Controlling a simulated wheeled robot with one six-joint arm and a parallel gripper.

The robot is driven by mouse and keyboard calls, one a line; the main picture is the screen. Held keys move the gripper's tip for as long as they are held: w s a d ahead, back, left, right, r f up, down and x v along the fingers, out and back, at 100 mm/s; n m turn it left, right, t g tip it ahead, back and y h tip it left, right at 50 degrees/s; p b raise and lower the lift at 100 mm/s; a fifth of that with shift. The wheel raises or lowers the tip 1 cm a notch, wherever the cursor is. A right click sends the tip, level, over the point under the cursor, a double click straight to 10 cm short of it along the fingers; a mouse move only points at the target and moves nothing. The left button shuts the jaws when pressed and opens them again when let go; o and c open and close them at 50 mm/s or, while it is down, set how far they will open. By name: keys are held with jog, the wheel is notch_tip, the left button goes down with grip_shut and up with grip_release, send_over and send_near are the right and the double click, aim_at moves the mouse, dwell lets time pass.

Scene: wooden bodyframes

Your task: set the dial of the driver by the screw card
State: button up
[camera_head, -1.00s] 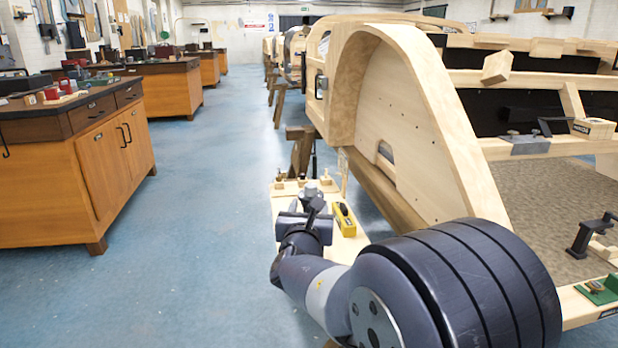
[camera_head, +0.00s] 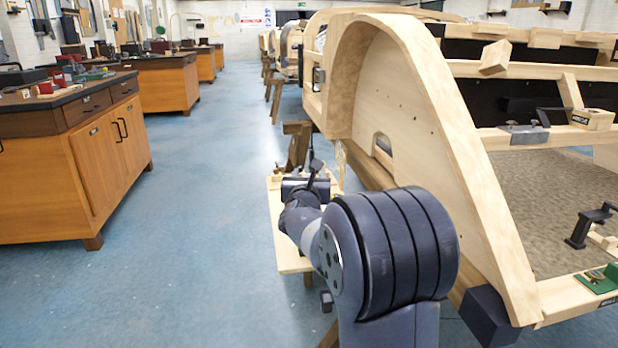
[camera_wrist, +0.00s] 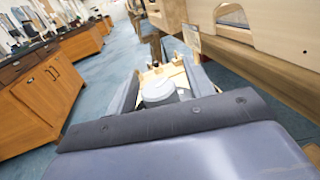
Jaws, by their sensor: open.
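In the wrist view a pale grey, round-topped object (camera_wrist: 158,90) shows between the two dark fingers of my gripper (camera_wrist: 163,82). I cannot tell for sure whether it is the driver, and no dial marks are readable. My gripper is open, with its fingers on either side of this object; contact cannot be made out. In the head view my gripper (camera_head: 312,182) is over a narrow wooden board (camera_head: 288,262), and my arm hides most of what lies there. I cannot make out a screw card in either view.
A large curved wooden body frame (camera_head: 450,170) stands close on the right of my arm. A wooden cabinet (camera_head: 95,170) with a dark top stands on the left. The blue floor (camera_head: 190,270) between them is clear. A green item (camera_head: 600,278) lies at the right edge.

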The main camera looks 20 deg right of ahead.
jog(key=shift+c, duration=0.3)
jog(key=c, duration=0.9)
